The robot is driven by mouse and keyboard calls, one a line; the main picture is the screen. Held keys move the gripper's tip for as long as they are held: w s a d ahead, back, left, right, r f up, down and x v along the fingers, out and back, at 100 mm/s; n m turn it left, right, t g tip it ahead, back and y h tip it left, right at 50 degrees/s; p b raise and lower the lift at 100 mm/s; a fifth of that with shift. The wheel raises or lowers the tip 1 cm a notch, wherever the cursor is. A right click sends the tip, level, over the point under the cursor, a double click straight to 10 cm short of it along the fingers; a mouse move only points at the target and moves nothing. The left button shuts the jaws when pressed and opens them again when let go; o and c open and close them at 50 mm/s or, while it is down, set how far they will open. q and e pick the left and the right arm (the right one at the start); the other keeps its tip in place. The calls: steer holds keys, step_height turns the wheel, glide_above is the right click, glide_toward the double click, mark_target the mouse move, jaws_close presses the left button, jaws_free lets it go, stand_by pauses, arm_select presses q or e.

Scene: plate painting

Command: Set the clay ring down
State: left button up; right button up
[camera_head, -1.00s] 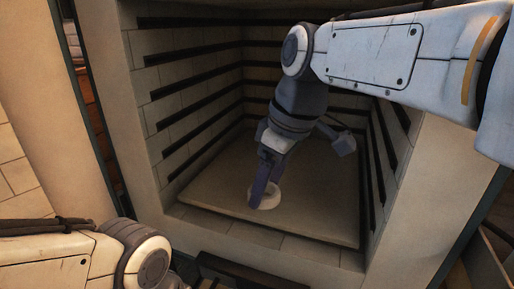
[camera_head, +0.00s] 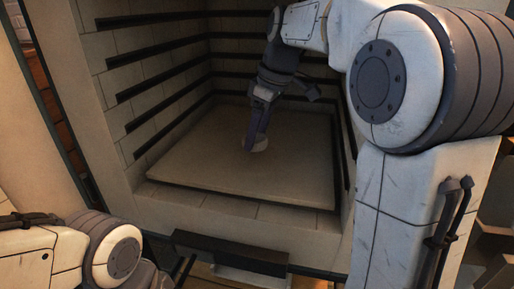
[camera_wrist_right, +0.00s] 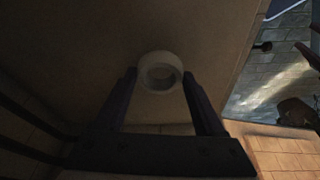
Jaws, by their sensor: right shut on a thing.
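The clay ring (camera_head: 260,145) is a small pale ring at the tips of my right gripper (camera_head: 254,142), inside the kiln-like chamber. In the right wrist view the ring (camera_wrist_right: 160,72) shows whole, its hole facing the camera, between the two fingertips of the right gripper (camera_wrist_right: 159,80). The fingers are shut on it. The ring is over the flat shelf slab (camera_head: 200,175) on the chamber floor; I cannot tell whether it touches the slab. My left arm (camera_head: 70,255) comes in at the lower left; its gripper is out of view.
The chamber's brick walls carry dark horizontal rails (camera_head: 160,85) on both sides. The slab is otherwise bare, with free room to the left and front of the ring. A dark ledge (camera_head: 230,252) lies in front of the opening.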

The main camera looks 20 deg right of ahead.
mark_target(260, 138)
steer(key=shift+w+d+f+b, duration=0.15)
steer(key=shift+f+b, duration=0.5)
steer(key=shift+f, duration=0.85)
steer(key=shift+f, duration=0.1)
steer(key=shift+f, duration=0.1)
steer(key=o, duration=1.3)
steer(key=p+v, duration=0.3)
steer(key=v, duration=0.3)
steer(key=shift+r, duration=0.35)
steer(key=shift+d+r+p, duration=0.1)
steer(key=shift+r+p, duration=0.25)
steer(key=shift+r, duration=0.25)
